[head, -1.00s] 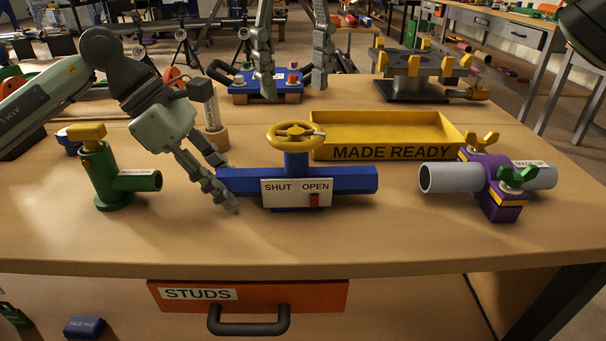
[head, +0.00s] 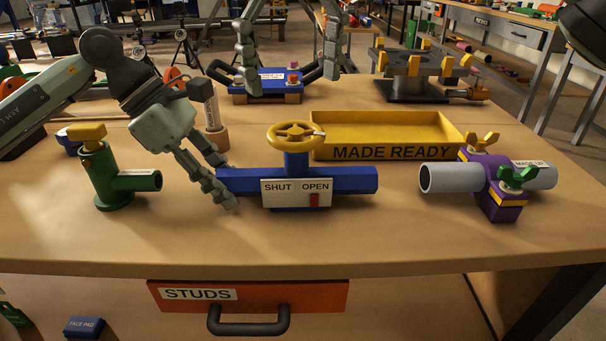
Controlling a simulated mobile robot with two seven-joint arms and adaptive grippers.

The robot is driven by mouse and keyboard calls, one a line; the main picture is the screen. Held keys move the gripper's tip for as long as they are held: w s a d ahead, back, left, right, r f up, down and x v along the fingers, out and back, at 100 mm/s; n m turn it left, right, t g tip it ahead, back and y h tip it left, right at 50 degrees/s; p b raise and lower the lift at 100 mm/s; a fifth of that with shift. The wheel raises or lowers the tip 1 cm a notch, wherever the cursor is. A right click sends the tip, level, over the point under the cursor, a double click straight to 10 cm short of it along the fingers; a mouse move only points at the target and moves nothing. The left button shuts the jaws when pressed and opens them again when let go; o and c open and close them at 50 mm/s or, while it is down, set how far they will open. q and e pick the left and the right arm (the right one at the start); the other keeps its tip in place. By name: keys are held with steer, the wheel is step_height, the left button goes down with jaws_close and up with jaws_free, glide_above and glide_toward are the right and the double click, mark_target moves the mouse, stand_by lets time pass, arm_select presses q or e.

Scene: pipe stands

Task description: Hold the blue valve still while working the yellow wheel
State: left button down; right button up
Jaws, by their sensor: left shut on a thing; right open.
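The blue valve (head: 347,180) lies on the bench as a horizontal blue pipe. Its yellow wheel (head: 293,136) sits on a short stem on top. A white plate on its front reads SHUT and OPEN, and a red marker (head: 314,200) sits under OPEN. My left gripper (head: 227,187) is shut on the left end of the blue pipe. My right gripper (head: 289,84) hangs open and empty above the wheel in the picture, its fingers spread wider than the wheel and apart from it.
A yellow MADE READY tray (head: 388,152) stands right behind the valve. A green valve (head: 109,180) is at left, a purple clamp (head: 494,190) on a grey pipe at right. A blue block with handles (head: 266,87) stands behind. The bench front is clear.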

mark_target(296, 130)
stand_by(0.3)
steer(key=shift+f, duration=3.3)
